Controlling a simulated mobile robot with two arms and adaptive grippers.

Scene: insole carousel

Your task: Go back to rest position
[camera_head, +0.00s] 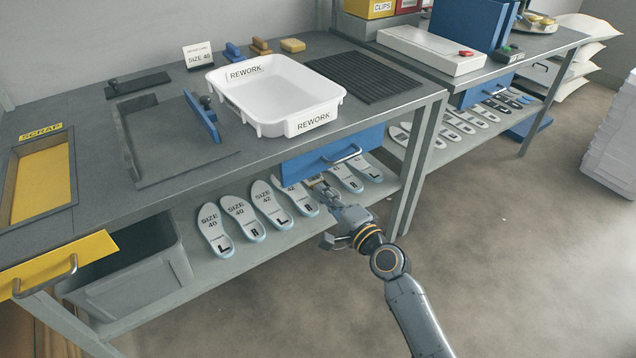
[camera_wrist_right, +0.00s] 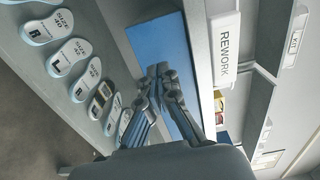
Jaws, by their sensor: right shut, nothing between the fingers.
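My right gripper (camera_head: 318,186) is shut and empty. It is at the front of the lower shelf, just below the blue drawer (camera_head: 318,160), and covers part of the insole row. In the right wrist view its closed fingers (camera_wrist_right: 158,70) show in front of the blue drawer (camera_wrist_right: 160,45). The insoles (camera_head: 240,214) lie on the shelf to the left and right of the gripper, marked with sizes and L or R. In the right wrist view several insoles (camera_wrist_right: 70,55) lie at the left. My left gripper is not in view.
The white REWORK bin (camera_head: 232,98) stands on the grey workbench (camera_head: 255,155) above the gripper.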

